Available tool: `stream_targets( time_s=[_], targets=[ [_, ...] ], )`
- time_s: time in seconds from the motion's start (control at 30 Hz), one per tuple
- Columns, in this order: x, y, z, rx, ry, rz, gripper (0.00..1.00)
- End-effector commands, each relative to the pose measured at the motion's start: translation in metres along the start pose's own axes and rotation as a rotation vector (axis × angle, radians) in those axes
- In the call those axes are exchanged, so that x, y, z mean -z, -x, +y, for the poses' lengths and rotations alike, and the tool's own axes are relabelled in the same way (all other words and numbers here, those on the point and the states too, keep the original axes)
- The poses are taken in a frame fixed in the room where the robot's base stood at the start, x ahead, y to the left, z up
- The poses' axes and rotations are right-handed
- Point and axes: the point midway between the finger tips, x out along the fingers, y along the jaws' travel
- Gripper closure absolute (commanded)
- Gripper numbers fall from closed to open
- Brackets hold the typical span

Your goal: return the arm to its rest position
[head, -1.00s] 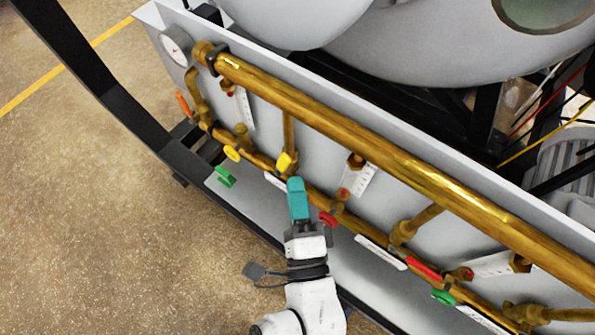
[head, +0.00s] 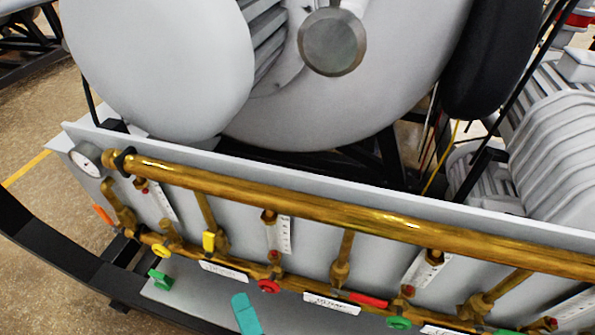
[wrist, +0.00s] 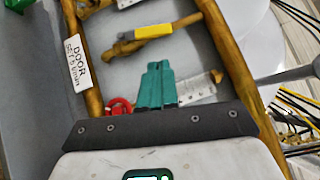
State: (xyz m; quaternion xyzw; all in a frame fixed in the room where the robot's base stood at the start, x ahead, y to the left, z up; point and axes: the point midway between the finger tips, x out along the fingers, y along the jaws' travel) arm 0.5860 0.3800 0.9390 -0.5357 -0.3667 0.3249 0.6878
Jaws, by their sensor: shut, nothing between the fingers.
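My gripper (head: 240,302) shows at the bottom edge of the head view as teal fingers, in front of the lower part of the grey panel. The rest of my arm is out of that view. In the wrist view the teal fingers (wrist: 155,72) are together with nothing between them. They point toward the brass pipework near a yellow valve handle (wrist: 153,31) and a red knob (wrist: 120,107). I cannot tell the exact gap between the fingers and the pipes.
A thick brass pipe (head: 310,209) runs along the panel, with thinner pipes, a gauge (head: 86,158) and coloured valve handles, including a green one (head: 159,277). Grey furnace vessels (head: 160,65) stand behind. A black frame rail (head: 60,262) runs at the left. Open floor (head: 35,300) lies beyond it.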

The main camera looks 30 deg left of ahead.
Motion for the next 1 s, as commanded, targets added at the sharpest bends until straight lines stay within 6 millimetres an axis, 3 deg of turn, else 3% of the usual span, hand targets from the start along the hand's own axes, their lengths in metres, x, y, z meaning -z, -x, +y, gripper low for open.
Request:
stream_targets(
  time_s=[0.17,0.27,0.37,0.47,0.67,0.8,0.9,1.0],
  targets=[
    [0.002,0.0,0.0,-0.004,0.007,0.002,1.0],
    [0.015,0.004,0.004,-0.045,0.064,0.016,1.0],
    [0.045,0.014,0.015,-0.152,0.194,0.043,1.0],
    [0.089,0.039,0.03,-0.324,0.367,0.073,1.0],
    [0.175,0.126,0.058,-0.746,0.651,0.088,1.0],
    [0.216,0.213,0.068,-1.065,0.749,0.048,1.0],
    [0.23,0.28,0.069,-1.282,0.758,-0.009,1.0],
    [0.23,0.342,0.066,-1.464,0.724,-0.083,1.0]
  ],
)
